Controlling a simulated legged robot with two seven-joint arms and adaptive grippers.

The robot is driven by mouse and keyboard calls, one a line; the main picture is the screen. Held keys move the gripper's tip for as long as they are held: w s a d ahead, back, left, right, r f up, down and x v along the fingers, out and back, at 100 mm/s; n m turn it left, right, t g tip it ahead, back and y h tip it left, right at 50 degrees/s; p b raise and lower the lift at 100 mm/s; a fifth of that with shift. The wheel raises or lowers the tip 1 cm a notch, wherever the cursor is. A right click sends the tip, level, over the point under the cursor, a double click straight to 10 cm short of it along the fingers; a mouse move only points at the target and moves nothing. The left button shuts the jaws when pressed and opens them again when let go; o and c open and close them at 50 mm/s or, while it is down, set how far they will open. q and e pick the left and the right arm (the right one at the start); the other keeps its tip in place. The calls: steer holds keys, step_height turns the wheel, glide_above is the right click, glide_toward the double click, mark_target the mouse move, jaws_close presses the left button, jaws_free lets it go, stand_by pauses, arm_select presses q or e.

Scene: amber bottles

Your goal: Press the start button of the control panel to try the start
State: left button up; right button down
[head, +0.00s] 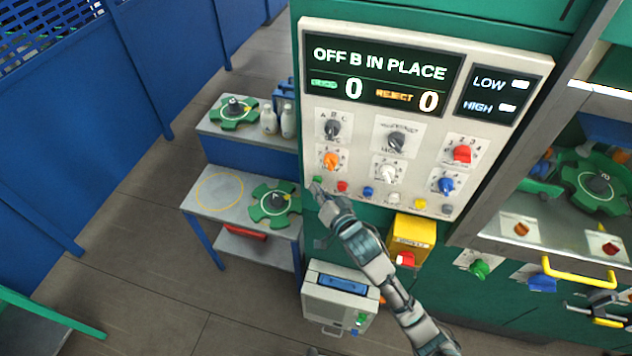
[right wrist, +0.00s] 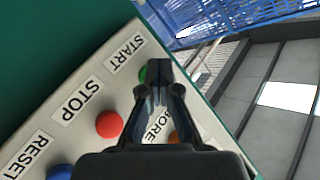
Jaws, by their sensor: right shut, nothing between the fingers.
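The control panel (head: 290,110) is a pale board on a green cabinet; its display reads "OFF B IN PLACE", with 0 beside a green label and 0 beside "REJECT". The green start button (head: 317,180) is at the left end of its bottom button row. In the right wrist view the green button (right wrist: 143,75) shows below the START label (right wrist: 126,54), partly hidden by my fingertips. My right gripper (head: 317,191) is shut and empty, its tips (right wrist: 158,68) at the button. I cannot tell whether they touch it. My left gripper is not in view.
A red STOP button (right wrist: 109,124) and a blue RESET button (right wrist: 61,172) are beside the start button. Several knobs, including an orange one (head: 330,161), are above the row. A yellow box (head: 412,236) juts out below. A side table (head: 215,200) stands at left.

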steer(key=shift+w, duration=0.1)
stand_by(0.4)
steer(key=shift+s+a+p, duration=0.4)
steer(key=shift+s+p, duration=0.1)
steer(key=shift+s, duration=0.35)
steer(key=s, duration=0.1)
steer(key=s+a+p, duration=0.1)
steer(key=s, duration=0.2)
steer(key=shift+s+a+p, duration=0.3)
steer(key=shift+s+p, duration=0.05)
steer(key=shift+p, duration=0.05)
stand_by(0.4)
